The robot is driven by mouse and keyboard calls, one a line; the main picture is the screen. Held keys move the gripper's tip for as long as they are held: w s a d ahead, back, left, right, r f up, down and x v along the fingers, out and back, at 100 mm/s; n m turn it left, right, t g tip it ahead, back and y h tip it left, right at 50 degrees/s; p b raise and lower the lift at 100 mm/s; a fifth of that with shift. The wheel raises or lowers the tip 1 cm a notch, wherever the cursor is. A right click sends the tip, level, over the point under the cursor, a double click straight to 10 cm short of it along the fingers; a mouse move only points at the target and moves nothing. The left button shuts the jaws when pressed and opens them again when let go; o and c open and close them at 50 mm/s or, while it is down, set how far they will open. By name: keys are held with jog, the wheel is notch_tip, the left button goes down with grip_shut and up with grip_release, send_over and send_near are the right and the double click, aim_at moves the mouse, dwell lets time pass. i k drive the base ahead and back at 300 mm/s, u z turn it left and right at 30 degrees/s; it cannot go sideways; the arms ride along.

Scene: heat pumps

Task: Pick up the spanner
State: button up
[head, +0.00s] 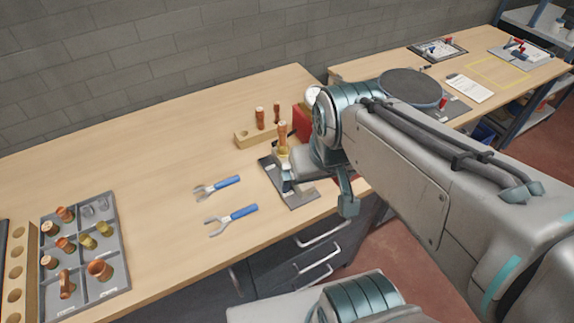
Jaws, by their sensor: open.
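Two spanners with blue handles and grey open-ended heads lie flat on the wooden bench. The farther spanner (219,187) and the nearer spanner (232,219) lie roughly side by side, handles to the right and heads to the left. I cannot tell which one is meant. My gripper (318,196) is open, to the right of both spanners, over the bench's right front edge and beside a grey plate. It is apart from both spanners. My arm hides part of the bench there.
A grey compartment tray (120,232) with copper and brass fittings sits at left, beside a wooden rack with holes (15,270). A wooden block (243,139) with copper pieces stands behind. The bench around the spanners is clear. A second table (395,66) stands at the back right.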

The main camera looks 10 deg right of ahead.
aim_at(225, 221)
jog(key=z, duration=1.8)
jog(key=k, duration=0.95)
jog(key=u, duration=1.25)
jog(key=i, duration=0.5)
jog(key=z, duration=0.1)
